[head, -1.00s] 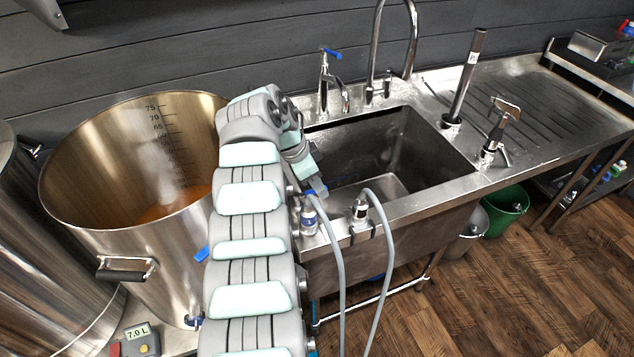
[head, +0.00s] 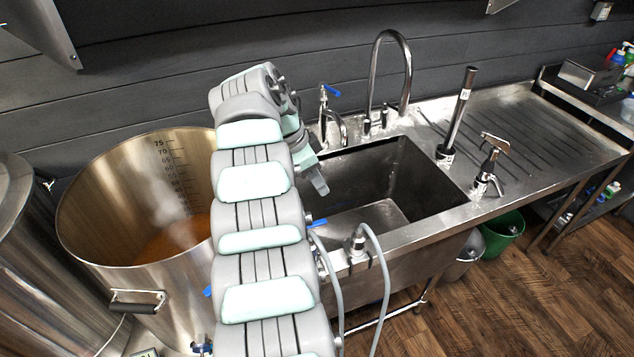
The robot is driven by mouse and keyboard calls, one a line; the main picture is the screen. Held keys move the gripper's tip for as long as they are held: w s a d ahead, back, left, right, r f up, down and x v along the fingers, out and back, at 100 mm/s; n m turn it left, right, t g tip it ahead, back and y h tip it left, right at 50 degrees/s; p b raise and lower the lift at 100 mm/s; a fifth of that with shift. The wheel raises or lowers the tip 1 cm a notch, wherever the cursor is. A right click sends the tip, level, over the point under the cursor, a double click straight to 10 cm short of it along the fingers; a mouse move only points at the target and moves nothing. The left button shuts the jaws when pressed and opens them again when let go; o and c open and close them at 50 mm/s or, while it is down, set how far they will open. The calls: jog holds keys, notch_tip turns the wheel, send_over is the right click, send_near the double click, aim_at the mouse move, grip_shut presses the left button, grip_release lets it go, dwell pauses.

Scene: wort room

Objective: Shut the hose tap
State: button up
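A steel tap with a blue lever (head: 331,91) stands at the back left of the sink, its spout bent over the basin. A second blue lever (head: 318,223) shows at the sink's front rim, beside my arm, which hides its body. A grey hose (head: 378,262) loops over the front rim from a steel fitting (head: 356,243). I cannot tell for sure which lever is the hose tap. My gripper (head: 319,184) hangs over the left of the sink, apart from both levers, with nothing seen in it. Its finger gap does not show clearly.
A large steel kettle (head: 85,235) with steaming amber liquid stands left of my arm. A tall curved faucet (head: 407,75) rises behind the sink (head: 425,165). A black-based steel tube (head: 456,115) and a T-handled tool (head: 489,165) stand right. The drainboard (head: 545,130) is clear.

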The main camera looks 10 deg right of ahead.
notch_tip(320, 180, up, 6)
jog(key=p, duration=0.5)
jog(key=shift+r, duration=0.15)
